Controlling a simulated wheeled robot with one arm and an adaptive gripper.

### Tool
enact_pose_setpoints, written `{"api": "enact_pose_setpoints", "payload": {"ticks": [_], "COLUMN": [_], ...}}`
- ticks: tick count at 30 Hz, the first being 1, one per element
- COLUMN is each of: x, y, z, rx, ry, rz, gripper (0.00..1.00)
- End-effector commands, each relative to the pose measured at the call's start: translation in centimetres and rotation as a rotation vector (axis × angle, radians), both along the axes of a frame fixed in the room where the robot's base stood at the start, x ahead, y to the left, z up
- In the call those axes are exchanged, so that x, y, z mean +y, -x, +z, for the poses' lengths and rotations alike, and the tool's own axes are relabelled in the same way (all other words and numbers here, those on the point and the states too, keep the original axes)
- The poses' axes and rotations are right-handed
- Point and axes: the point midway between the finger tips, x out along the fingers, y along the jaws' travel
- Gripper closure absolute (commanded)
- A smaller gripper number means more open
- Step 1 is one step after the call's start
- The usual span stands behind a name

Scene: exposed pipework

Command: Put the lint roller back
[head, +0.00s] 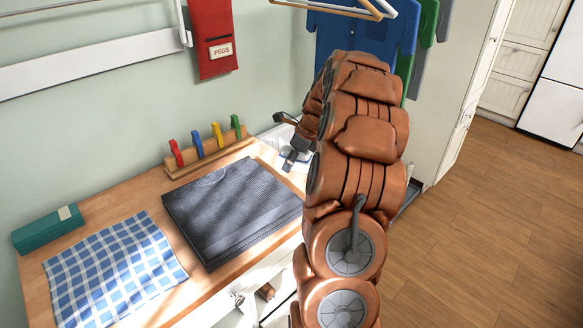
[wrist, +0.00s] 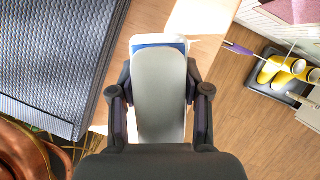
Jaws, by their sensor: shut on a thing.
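My gripper (wrist: 158,72) is shut on a pale, rounded, white thing with a blue edge, which I take to be the lint roller (wrist: 159,95). One dark finger lies along each side of it in the wrist view. In the head view my gripper (head: 291,155) is beyond the right end of the dark mat, near the wooden counter's far right corner. The held thing is mostly hidden there behind my gripper and arm. A wooden rack with red, blue, yellow and green pegs (head: 205,152) stands at the back of the counter.
A dark textured mat (head: 230,210), a blue checked cloth (head: 110,270) and a teal box (head: 48,230) lie on the counter. A red peg bag (head: 212,40) and shirts (head: 350,37) hang behind. Yellow boots (wrist: 285,72) stand on a floor tray. Open floor lies right.

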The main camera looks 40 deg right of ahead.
Motion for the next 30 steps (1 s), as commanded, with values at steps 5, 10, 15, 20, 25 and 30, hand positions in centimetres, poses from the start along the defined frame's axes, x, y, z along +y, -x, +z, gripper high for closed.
{"api": "enact_pose_setpoints", "payload": {"ticks": [5,10,15,20,25,30], "x": [0.0,0.0,-0.1,-0.1,-0.1,-0.1], "y": [0.0,0.0,0.1,0.0,0.0,0.0], "z": [-2.3,-3.2,-3.2,-3.4,-3.4,-3.4], "rx": [0.001,-0.002,-0.001,-0.001,-0.001,-0.001], "ry": [-0.002,0.001,0.001,0.001,0.001,0.001], "rz": [-0.001,-0.001,-0.002,-0.002,-0.002,-0.002], "gripper": [0.85,0.85,0.85,0.49,0.31,0.28]}}
